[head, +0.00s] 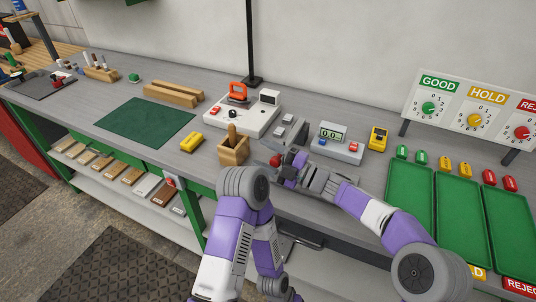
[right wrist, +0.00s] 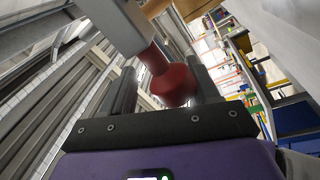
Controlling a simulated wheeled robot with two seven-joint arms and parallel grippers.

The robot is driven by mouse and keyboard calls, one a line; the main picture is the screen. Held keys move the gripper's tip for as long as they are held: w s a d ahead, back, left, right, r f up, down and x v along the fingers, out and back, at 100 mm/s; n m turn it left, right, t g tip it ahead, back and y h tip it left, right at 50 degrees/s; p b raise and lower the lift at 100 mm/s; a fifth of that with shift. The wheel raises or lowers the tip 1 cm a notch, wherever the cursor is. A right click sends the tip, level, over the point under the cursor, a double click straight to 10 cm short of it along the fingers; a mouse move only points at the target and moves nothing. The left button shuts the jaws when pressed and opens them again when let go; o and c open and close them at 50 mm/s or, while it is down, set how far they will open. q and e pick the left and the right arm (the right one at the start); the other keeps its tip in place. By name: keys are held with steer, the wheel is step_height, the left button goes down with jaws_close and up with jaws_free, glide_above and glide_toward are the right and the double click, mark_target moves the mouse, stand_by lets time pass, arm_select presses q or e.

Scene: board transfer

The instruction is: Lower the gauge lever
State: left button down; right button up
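The gauge (head: 291,131) is a grey device on the workbench, near the middle of the head view. Its lever ends in a red knob (head: 275,160), partly hidden by my right gripper (head: 284,164). In the right wrist view the red knob (right wrist: 172,82) sits between the two dark fingers of my right gripper (right wrist: 165,90), on a pale grey lever arm (right wrist: 118,25). A small gap shows on the knob's left side; the knob appears close to the right finger. My left arm is folded at bottom centre, and its gripper is not seen.
A wooden box (head: 233,151) stands left of the knob, and a display unit (head: 337,143) stands to the right. A white fixture (head: 243,118) with an orange clamp lies behind. Green trays (head: 410,207) fill the right side. A green mat (head: 145,122) lies left.

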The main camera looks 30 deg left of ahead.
steer(key=shift+w+d, duration=0.25)
steer(key=shift+w, duration=0.25)
steer(key=shift+d+t, duration=0.1)
steer(key=shift+t, duration=0.2)
steer(key=shift+w+d, duration=0.15)
steer(key=shift+d, duration=0.15)
steer(key=d, duration=0.4)
steer(key=d+f+p, duration=0.1)
steer(key=d, duration=0.1)
steer(key=shift+w+d, duration=0.15)
steer(key=shift+d, duration=0.15)
steer(key=shift+s+a+f, duration=0.1)
steer(key=shift+s+a, duration=0.05)
steer(key=shift+s, duration=0.05)
steer(key=shift+s, duration=0.1)
